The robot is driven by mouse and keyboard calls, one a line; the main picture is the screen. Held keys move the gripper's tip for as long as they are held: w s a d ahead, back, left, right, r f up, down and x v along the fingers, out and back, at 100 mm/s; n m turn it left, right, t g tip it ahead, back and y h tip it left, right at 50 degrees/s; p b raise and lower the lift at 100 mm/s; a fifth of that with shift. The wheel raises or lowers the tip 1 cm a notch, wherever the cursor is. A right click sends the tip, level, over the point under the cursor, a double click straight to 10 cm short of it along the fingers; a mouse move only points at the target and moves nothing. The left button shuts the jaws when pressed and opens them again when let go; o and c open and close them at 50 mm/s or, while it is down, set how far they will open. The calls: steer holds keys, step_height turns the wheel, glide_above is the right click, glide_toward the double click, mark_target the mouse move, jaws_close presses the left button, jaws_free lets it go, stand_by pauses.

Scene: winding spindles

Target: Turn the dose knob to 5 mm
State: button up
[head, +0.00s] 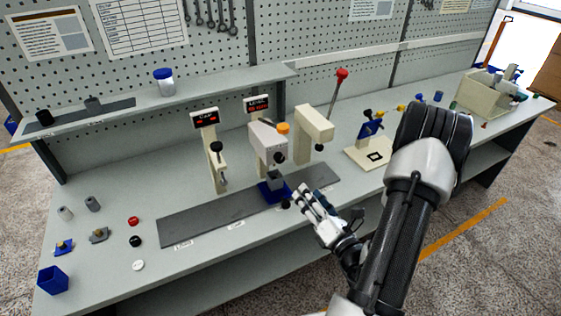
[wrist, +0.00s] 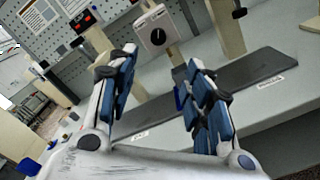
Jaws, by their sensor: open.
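A black round knob (head: 279,157) sits on the front of the middle beige machine (head: 262,141), which has an orange cap on top. In the wrist view the knob (wrist: 157,38) shows a light pointer line on a pale face; any scale marks are too small to read. I take it as the dose knob, though no label is legible. My gripper (head: 299,197) is in front of and below the machine, to the right of its blue base. In the wrist view my gripper (wrist: 162,60) has its fingers wide apart, empty, with the knob beyond them.
Another beige machine (head: 215,165) stands left and one with a red-tipped lever (head: 314,124) stands right. A small black ball (head: 285,204) is close to my fingers. Loose knobs (head: 135,241) lie on the left bench.

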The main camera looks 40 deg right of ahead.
mark_target(281, 160)
steer(key=b+x, duration=0.1)
steer(key=x, duration=1.6)
steer(key=shift+a+r, duration=0.1)
steer(key=shift+a, duration=0.1)
steer(key=shift+c, duration=0.6)
steer(key=c, duration=1)
